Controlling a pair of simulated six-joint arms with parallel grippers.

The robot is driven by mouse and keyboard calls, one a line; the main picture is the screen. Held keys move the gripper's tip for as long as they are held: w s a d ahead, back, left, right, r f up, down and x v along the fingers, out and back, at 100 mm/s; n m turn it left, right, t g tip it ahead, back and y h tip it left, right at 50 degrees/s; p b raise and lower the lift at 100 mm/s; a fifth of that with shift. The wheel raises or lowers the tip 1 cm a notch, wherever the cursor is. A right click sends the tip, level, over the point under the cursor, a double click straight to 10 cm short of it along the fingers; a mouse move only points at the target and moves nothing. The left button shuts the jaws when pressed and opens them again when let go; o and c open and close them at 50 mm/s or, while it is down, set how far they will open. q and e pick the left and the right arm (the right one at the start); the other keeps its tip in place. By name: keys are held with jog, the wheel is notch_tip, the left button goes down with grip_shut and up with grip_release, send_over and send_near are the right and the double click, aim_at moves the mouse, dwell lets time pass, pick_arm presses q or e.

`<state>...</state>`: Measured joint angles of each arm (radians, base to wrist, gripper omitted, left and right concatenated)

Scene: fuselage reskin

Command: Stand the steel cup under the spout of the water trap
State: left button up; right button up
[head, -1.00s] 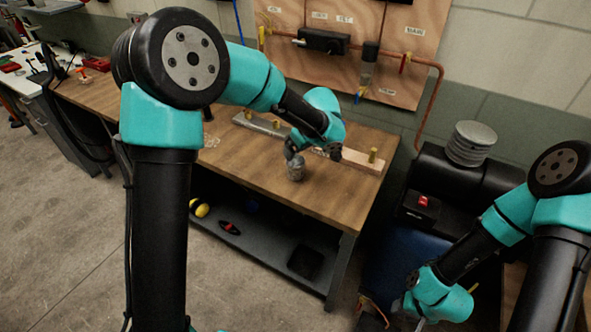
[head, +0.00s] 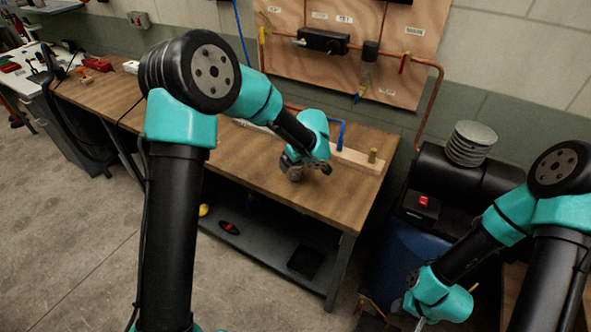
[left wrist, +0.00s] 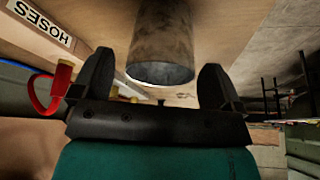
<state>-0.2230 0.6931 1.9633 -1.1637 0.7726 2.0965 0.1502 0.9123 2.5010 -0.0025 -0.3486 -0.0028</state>
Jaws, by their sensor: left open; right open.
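The steel cup (head: 295,174) is a dull grey cylinder on the wooden bench, near its front edge. My left gripper (head: 287,160) is open at the cup, which is partly hidden by it in the head view. In the left wrist view the cup (left wrist: 162,50) lies between the two open fingers of my left gripper (left wrist: 155,80), with a gap on each side. The water trap (head: 368,65) is on the plywood panel above the bench, with its blue spout (head: 357,97) at the bottom. My right gripper (head: 413,318) is low at the right, away from the bench.
A wooden strip with a brass fitting (head: 373,155) lies along the bench's back, by a blue bent piece (head: 341,134). A copper pipe (head: 436,100) runs down right of the panel. A black tank (head: 455,180) stands right of the bench. The bench top (head: 335,195) right of the cup is clear.

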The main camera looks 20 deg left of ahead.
pick_arm(q)
jog(key=shift+x, duration=1.4)
jog(key=shift+s, duration=0.1)
jog(key=shift+c, duration=0.3)
jog(key=c, duration=1)
jog(key=shift+r, duration=0.1)
jog(key=shift+r, duration=1.35)
jog(key=s+d, duration=0.1)
jog(key=s, duration=0.4)
jog(key=s+d+r, duration=0.1)
jog(key=s+d, duration=0.1)
jog(key=s, duration=0.3)
jog(key=s+d+r, duration=0.1)
jog(key=s, duration=0.4)
jog(key=shift+s+d+r, duration=0.1)
jog(key=shift+s+d, duration=0.05)
jog(key=shift+d, duration=0.2)
